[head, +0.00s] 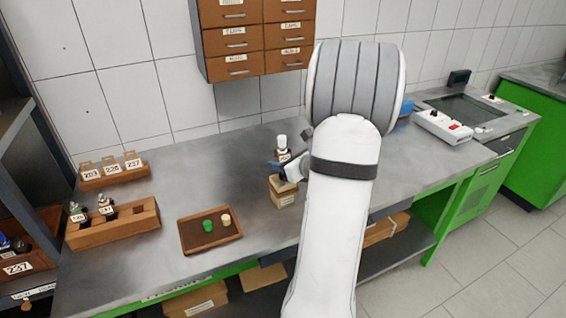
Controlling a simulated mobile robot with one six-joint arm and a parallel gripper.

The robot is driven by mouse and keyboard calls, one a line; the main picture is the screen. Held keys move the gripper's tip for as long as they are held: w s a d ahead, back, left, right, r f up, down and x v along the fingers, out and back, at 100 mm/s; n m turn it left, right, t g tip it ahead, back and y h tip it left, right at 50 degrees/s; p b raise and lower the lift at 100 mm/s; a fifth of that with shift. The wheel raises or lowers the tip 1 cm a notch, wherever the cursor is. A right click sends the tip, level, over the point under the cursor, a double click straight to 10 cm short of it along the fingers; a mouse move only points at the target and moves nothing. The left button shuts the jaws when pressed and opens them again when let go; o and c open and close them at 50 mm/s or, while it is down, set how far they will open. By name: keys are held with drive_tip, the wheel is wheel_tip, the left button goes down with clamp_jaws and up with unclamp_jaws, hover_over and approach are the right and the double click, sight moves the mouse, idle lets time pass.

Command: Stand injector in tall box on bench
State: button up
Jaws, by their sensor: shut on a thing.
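The injector (283,148) has a white top and a dark red-brown body with a white label. It stands about upright at the end of my arm in the head view. My gripper (282,168) is shut on it, and its fingers and my arm hide part of the injector's lower end. The small tall cardboard box (284,194) is on the bench directly below the gripper in the picture. I cannot tell whether the injector's lower end is inside the box or above it.
On the grey bench (160,260), a brown tray (190,243) holds a green and a cream cap. A wooden rack (135,226) with labelled parts and a numbered holder (115,178) stand left. Brown drawers (255,42) hang behind. A white device (443,126) is at right.

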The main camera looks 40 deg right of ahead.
idle(0.4)
drive_tip(key=shift+f+b, duration=0.75)
drive_tip(key=shift+b, duration=0.1)
drive_tip(key=shift+f+b, duration=0.35)
drive_tip(key=shift+f+b, duration=0.35)
drive_tip(key=shift+b, duration=0.05)
drive_tip(key=shift+f+b, duration=1.05)
drive_tip(key=shift+b, duration=0.15)
idle(0.9)
drive_tip(key=o, duration=1.3)
drive_tip(key=shift+c, duration=0.2)
